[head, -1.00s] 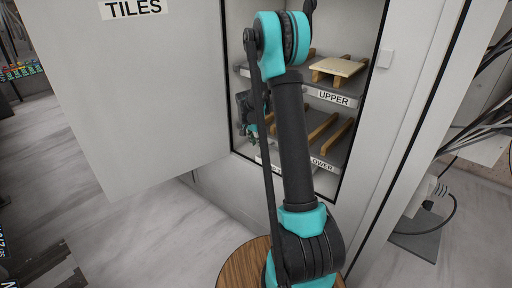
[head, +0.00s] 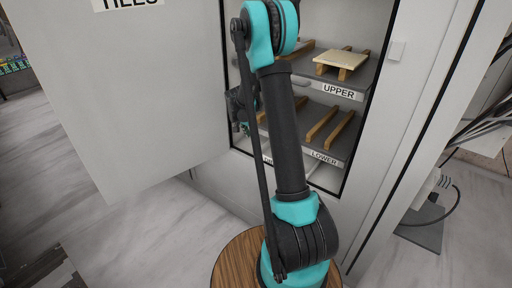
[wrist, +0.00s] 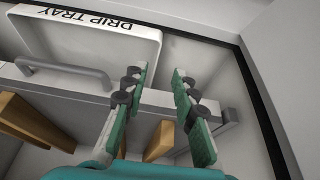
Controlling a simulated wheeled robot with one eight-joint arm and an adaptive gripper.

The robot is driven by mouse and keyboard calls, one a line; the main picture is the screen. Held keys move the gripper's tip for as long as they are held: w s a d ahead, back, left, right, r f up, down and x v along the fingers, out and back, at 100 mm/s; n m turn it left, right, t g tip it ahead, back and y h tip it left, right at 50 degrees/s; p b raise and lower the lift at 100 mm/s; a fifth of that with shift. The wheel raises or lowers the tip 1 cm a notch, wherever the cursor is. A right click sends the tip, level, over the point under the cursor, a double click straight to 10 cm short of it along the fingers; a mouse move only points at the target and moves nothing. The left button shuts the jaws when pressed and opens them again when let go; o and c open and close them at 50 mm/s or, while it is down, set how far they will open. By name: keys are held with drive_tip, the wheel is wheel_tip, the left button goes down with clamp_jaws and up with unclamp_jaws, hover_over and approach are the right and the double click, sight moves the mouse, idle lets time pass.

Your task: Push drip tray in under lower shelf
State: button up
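The white drip tray (wrist: 85,42) shows in the wrist view, its label upside down at the top left. Its label end sticks out past the grey front edge of the lower shelf (wrist: 165,98), which carries wooden slats. My gripper (wrist: 160,74) is open and empty, its fingers apart across the shelf edge. One finger is close to the tray's side wall; I cannot tell whether they touch. In the head view my gripper (head: 241,127) is at the left of the cabinet opening, left of the lower shelf (head: 335,140). My arm hides most of the tray there.
The upper shelf (head: 343,94) holds a pale tile (head: 341,60) on wooden slats. A grey handle (wrist: 65,72) sits on the lower shelf front. The open cabinet door (head: 110,90) stands to the left. Cables (head: 480,128) hang at the right.

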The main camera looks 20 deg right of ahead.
sight(258, 150)
drive_tip(key=x, duration=1.4)
drive_tip(key=shift+f, duration=0.25)
clamp_jaws()
